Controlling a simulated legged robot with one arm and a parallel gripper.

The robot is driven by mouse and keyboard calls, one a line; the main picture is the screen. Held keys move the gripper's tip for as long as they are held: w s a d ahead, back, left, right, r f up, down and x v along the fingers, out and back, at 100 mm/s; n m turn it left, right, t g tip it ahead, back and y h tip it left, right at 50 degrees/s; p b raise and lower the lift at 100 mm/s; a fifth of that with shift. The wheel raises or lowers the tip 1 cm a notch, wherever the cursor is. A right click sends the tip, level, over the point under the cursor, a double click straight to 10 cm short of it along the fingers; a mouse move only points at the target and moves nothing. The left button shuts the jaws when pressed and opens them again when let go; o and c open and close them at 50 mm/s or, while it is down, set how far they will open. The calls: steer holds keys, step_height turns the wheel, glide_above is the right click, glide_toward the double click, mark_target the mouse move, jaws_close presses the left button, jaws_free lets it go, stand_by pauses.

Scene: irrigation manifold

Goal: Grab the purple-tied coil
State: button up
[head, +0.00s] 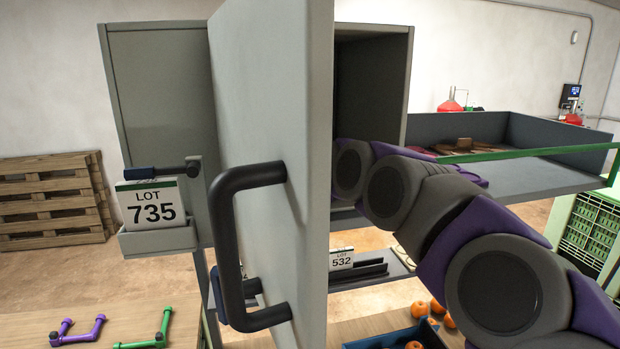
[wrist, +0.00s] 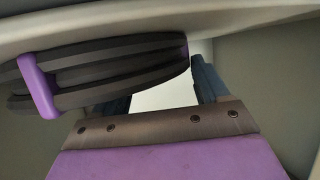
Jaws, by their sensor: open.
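The coil (wrist: 120,75) shows in the wrist view as stacked dark loops with a purple tie (wrist: 38,86) at its left end. It fills the upper left, and its right end reaches across the gap between my fingers. My gripper (wrist: 163,88) is open, with blue fingers. The coil partly covers the left finger; the right finger (wrist: 207,80) stands clear to its right. I cannot tell whether either finger touches the coil. In the head view my arm reaches into the grey cabinet (head: 155,90), and the open door (head: 275,110) hides my gripper and the coil.
The door's black handle (head: 232,240) sticks out in front. A LOT 735 sign (head: 155,207) hangs left. A grey tray (head: 545,175) with a green rail lies right of the cabinet. Purple (head: 78,334) and green (head: 148,335) pieces lie on the lower-left table. Pale cabinet walls closely surround my gripper.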

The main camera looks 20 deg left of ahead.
steer(key=shift+s+a+f, duration=0.1)
steer(key=shift+a, duration=0.45)
steer(key=shift+c, duration=0.2)
steer(key=shift+a, duration=0.15)
steer(key=shift+c, duration=0.8)
steer(key=shift+d, duration=0.35)
steer(key=c, duration=0.7)
steer(key=shift+a+f, duration=0.1)
jaws_close()
